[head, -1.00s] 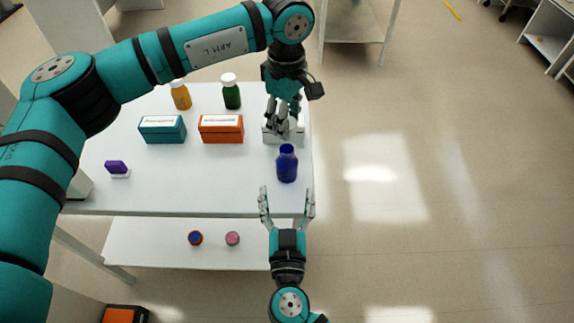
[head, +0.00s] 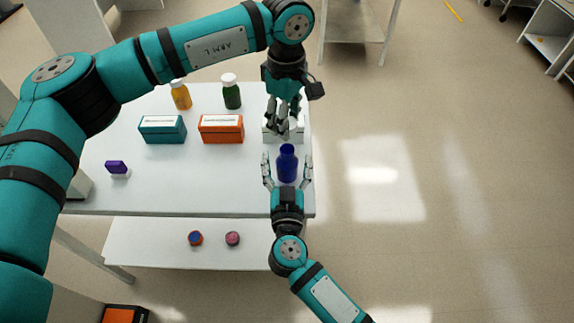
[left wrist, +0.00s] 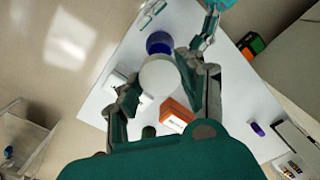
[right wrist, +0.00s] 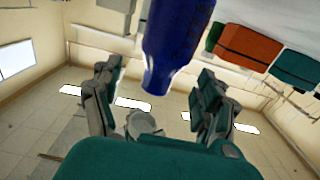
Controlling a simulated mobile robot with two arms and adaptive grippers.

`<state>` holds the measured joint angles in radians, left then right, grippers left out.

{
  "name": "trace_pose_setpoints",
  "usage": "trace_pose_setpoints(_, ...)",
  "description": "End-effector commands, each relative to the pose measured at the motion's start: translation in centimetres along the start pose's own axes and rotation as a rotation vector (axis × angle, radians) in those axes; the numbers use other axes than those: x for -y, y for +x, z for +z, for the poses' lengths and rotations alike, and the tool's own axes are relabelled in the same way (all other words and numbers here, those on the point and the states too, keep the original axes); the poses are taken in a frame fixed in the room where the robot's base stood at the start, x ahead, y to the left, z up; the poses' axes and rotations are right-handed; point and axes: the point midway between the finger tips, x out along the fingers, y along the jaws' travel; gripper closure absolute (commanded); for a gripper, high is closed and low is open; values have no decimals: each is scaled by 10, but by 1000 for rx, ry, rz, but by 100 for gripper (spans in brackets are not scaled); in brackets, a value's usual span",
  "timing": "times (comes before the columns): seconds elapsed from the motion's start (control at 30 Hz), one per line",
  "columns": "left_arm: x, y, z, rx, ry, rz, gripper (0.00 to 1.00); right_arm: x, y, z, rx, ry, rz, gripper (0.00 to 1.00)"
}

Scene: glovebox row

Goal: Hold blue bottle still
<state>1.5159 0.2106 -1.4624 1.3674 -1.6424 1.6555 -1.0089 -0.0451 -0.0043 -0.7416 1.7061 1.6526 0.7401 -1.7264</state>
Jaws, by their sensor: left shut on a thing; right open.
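The blue bottle (head: 287,165) stands upright near the right front of the white table, with no cap seen on it. It also shows in the left wrist view (left wrist: 157,43) and the right wrist view (right wrist: 175,45). My right gripper (head: 286,168) is open, with a finger on either side of the bottle; contact is not seen. My left gripper (head: 284,128) is beyond the bottle, shut on a round white cap (left wrist: 160,77) that shows between its fingers in the left wrist view.
A white box (head: 268,129) stands behind the bottle, partly hidden by my left gripper. An orange box (head: 221,130), teal box (head: 162,130), green bottle (head: 232,95) and amber bottle (head: 181,97) stand further left. A purple item (head: 115,167) lies at left.

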Motion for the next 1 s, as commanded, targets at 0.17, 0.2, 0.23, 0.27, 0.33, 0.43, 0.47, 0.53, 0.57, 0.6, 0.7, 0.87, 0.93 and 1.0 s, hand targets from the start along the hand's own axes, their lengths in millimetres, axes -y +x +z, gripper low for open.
trace_pose_setpoints(0.17,0,0,0,0,0,0,72,0,21,0,-1,0,1,24)
trace_pose_setpoints(0.2,0,0,0,0,0,0,72,0,23,0,-1,0,1,24)
trace_pose_setpoints(0.23,0,0,0,0,0,0,72,0,25,0,0,0,0,24)
trace_pose_setpoints(0.27,0,0,0,0,0,0,72,0,26,0,0,0,0,24)
trace_pose_setpoints(0.33,0,0,0,0,0,0,72,0,28,0,0,0,0,24)
trace_pose_setpoints(0.43,0,0,0,0,0,0,72,0,28,0,0,0,0,24)
trace_pose_setpoints(0.47,0,0,0,0,0,0,72,0,28,0,0,0,0,24)
trace_pose_setpoints(0.53,0,0,0,0,0,0,72,0,28,0,0,0,0,24)
trace_pose_setpoints(0.57,0,0,0,0,0,0,72,0,28,0,0,0,0,24)
trace_pose_setpoints(0.6,0,0,0,0,0,0,72,0,28,0,0,0,0,25)
trace_pose_setpoints(0.7,0,0,0,0,0,0,72,0,28,0,0,0,0,38)
trace_pose_setpoints(0.87,0,0,0,0,0,0,72,0,28,0,0,0,0,59)
trace_pose_setpoints(0.93,0,0,0,0,0,0,72,0,28,0,0,0,0,68)
trace_pose_setpoints(1.0,0,0,0,0,0,0,72,0,28,0,0,0,0,77)
